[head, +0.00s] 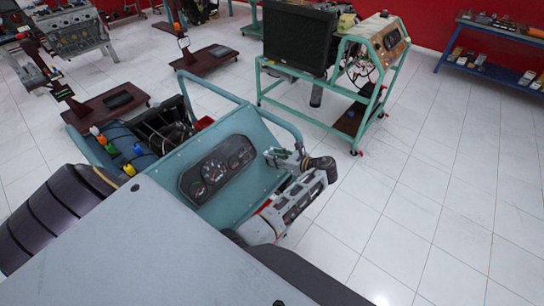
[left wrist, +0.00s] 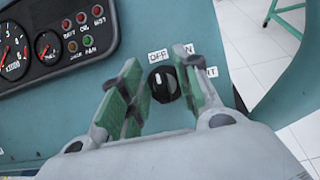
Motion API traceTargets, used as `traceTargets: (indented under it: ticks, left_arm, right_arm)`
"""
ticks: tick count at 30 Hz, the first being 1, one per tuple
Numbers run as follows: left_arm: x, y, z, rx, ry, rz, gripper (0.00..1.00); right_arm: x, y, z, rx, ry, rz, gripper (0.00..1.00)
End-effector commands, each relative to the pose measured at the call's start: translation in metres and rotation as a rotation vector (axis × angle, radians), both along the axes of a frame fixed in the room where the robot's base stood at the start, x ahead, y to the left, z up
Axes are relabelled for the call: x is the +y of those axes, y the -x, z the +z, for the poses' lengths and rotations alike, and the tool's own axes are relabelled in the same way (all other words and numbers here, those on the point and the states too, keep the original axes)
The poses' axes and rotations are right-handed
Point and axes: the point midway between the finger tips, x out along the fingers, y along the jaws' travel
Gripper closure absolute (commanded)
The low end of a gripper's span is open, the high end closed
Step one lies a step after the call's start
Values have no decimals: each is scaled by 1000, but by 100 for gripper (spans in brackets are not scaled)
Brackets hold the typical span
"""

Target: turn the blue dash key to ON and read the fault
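The blue dash panel (head: 240,190) stands in front of me with a dark gauge cluster (head: 217,168). In the left wrist view the key is a round black knob (left wrist: 161,88) on the blue panel (left wrist: 60,135), under an OFF label (left wrist: 158,56) and a partly covered ON label (left wrist: 188,49). A pale mark on the knob seems to lie on its OFF side. My left gripper (left wrist: 158,70) is open, its green-padded fingers on either side of the knob; I cannot tell if they touch it. It also shows in the head view (head: 277,158). My right gripper is not in view.
In the left wrist view, small red and green lamps (left wrist: 82,28) sit by the gauges; I cannot tell which are lit. Tiled floor (head: 420,200) is clear on the right.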

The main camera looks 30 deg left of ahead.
Motion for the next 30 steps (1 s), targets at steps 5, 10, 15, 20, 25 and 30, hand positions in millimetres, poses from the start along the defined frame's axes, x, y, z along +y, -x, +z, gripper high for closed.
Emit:
traceTargets:
  ticks: [5,10,15,20,25,30]
  left_arm:
    - [-2,1,-2,0,1,0,68]
    - [-2,1,-2,0,0,0,68]
    - [-2,1,-2,0,0,0,69]
    - [-2,1,-2,0,0,0,90]
    - [-2,1,-2,0,0,1,100]
    - [-2,1,-1,6,-1,-5,100]
  right_arm:
    - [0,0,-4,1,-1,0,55]
    - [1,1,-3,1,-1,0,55]
    - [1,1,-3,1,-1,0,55]
    - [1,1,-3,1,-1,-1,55]
    - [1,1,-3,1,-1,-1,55]
    - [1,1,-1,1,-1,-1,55]
